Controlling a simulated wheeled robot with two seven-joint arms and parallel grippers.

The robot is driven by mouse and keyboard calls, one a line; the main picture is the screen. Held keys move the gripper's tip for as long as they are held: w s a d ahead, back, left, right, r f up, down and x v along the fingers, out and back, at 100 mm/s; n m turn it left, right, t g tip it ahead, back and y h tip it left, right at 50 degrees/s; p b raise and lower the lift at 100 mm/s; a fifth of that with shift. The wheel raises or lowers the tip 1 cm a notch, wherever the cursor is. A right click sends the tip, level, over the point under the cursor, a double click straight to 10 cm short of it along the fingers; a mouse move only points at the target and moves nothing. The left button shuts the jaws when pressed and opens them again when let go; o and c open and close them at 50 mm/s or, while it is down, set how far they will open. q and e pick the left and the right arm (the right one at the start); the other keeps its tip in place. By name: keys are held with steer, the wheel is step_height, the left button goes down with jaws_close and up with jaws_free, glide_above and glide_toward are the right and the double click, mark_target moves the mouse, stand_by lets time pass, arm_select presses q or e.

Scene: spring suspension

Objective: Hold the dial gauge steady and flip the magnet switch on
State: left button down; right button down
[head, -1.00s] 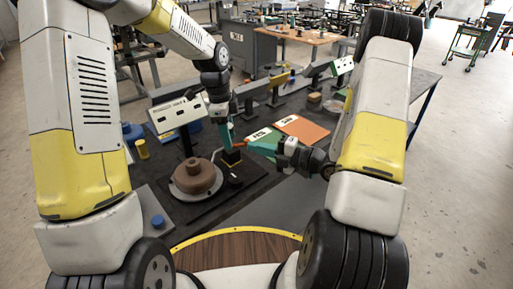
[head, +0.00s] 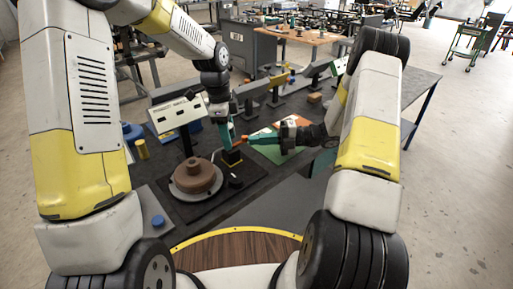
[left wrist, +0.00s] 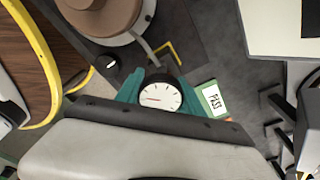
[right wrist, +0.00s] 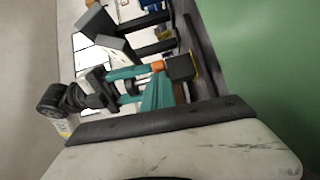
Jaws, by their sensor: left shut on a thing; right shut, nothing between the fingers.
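The dial gauge (left wrist: 160,95) shows its white face in the left wrist view. My left gripper (left wrist: 158,88) is shut on it, with a teal finger at each side. In the head view my left gripper (head: 225,138) is just above the black magnet base (head: 232,158) with yellow edging. An orange part, seemingly the switch, (right wrist: 158,66) sits beside the dark base (right wrist: 181,68) in the right wrist view. My right gripper (head: 250,140) is shut and empty, its tips close to the orange part. I cannot tell whether they touch.
A brown disc workpiece (head: 195,175) stands on a round plate left of the base. A white sign (head: 176,111) stands behind the workpiece. A blue knob (head: 158,221) is at the front left.

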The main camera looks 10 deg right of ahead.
steer(key=shift+w+a+n+g, duration=0.1)
steer(key=shift+w+n+g, duration=0.2)
steer(key=shift+w, duration=0.1)
steer(key=shift+w+a, duration=0.25)
steer(key=shift+w, duration=0.4)
steer(key=shift+w+a, duration=0.2)
steer(key=shift+w, duration=0.4)
steer(key=d, duration=0.1)
steer(key=s+d, duration=0.2)
steer(key=d, duration=0.1)
steer(key=shift+r, duration=0.1)
steer(key=w+d, duration=0.1)
steer(key=d, duration=0.2)
steer(key=w+d, duration=0.1)
steer(key=d, duration=0.2)
steer(key=w+d, duration=0.1)
steer(key=d, duration=0.2)
steer(key=shift+w+r, duration=0.1)
steer(key=shift+r, duration=0.15)
arm_select(q)
steer(key=c, duration=0.7)
jaws_free()
steer(key=shift+o, duration=0.2)
